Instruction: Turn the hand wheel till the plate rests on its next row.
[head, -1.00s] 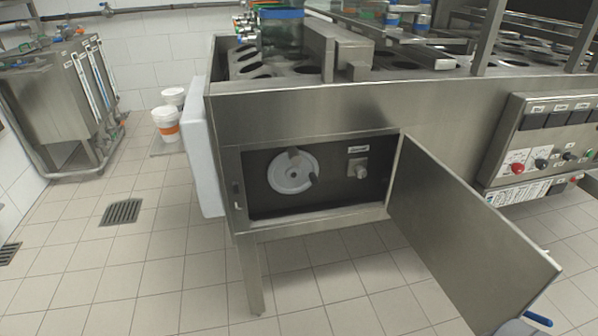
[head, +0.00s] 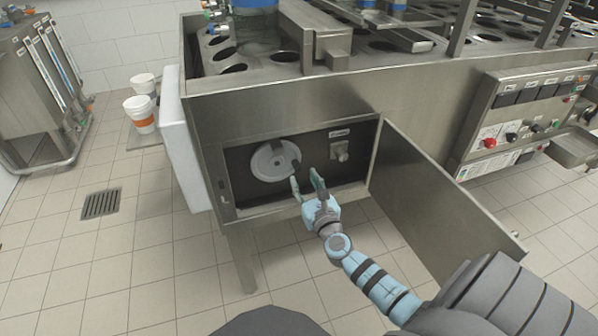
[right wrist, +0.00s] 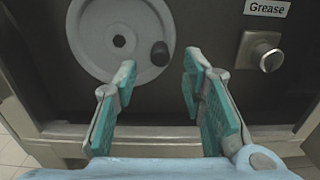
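The hand wheel (head: 266,163) is a light grey disc with a dark knob, set in the dark recess behind the open door. In the right wrist view the wheel (right wrist: 92,42) shows its hub and its dark handle knob (right wrist: 159,53) at its right side. My right gripper (head: 305,180) is open and empty in front of the recess, just below and right of the wheel. In the right wrist view its teal-padded fingers (right wrist: 158,72) stand apart, with the knob beyond them, and no contact shows. The plate (head: 365,45) with cup holes is on top of the machine. My left gripper is out of view.
The open steel door (head: 440,205) hangs to the right of my right arm. A metal knob (head: 340,150) under a "Grease" label sits right of the wheel. The recess's lower lip (right wrist: 150,148) runs beneath the fingers. White cups (head: 140,112) stand at the left.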

